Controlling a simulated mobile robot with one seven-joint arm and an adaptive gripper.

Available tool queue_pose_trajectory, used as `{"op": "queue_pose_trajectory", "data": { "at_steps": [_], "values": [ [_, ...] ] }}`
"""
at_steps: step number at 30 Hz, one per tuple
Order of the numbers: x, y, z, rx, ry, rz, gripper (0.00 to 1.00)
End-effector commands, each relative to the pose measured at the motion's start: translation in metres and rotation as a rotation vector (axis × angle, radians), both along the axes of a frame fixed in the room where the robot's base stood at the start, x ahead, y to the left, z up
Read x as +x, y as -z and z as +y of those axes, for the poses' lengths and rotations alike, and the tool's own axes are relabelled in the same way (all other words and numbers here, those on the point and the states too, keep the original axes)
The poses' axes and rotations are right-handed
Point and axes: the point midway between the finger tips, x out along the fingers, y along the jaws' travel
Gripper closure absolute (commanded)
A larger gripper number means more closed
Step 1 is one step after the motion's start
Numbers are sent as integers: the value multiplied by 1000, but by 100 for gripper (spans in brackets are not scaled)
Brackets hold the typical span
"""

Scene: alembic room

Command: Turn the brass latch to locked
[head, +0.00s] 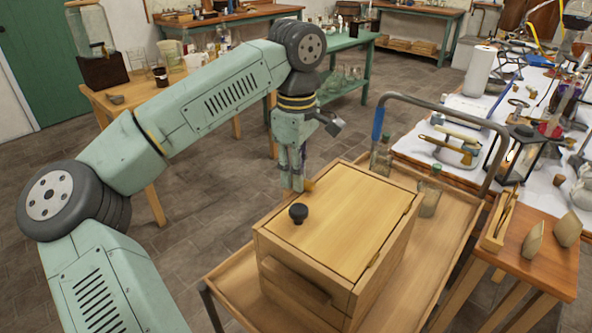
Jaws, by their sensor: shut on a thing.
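A wooden box (285,245) with a flat lid (345,222) and a round black knob (298,213) stands on a wooden cart (415,290). The lid lies closed on the box. My gripper (294,187) points down at the box's far left edge, behind the knob. It is shut on a small brass-coloured piece, the brass latch (309,186), which shows just right of the fingertips. The fingers hide most of the latch, so I cannot tell which way it is turned.
Glass bottles (381,158) and a glass jar (429,200) stand on the cart behind the box. The cart's grey rail (450,108) with a blue grip rises there. A crowded white-topped table (405,150) is on the right. Open floor lies left of the cart.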

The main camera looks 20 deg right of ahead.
Motion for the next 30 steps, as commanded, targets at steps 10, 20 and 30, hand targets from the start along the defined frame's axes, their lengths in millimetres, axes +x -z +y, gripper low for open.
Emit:
{"op": "queue_pose_trajectory", "data": {
  "at_steps": [10, 20, 30],
  "values": [
    [1, -1, -1, -3, 170, -1, 100],
    [1, -1, -1, -3, 212, -1, 100],
    [0, -1, -1, -1, 213, -1, 79]
  ]
}}
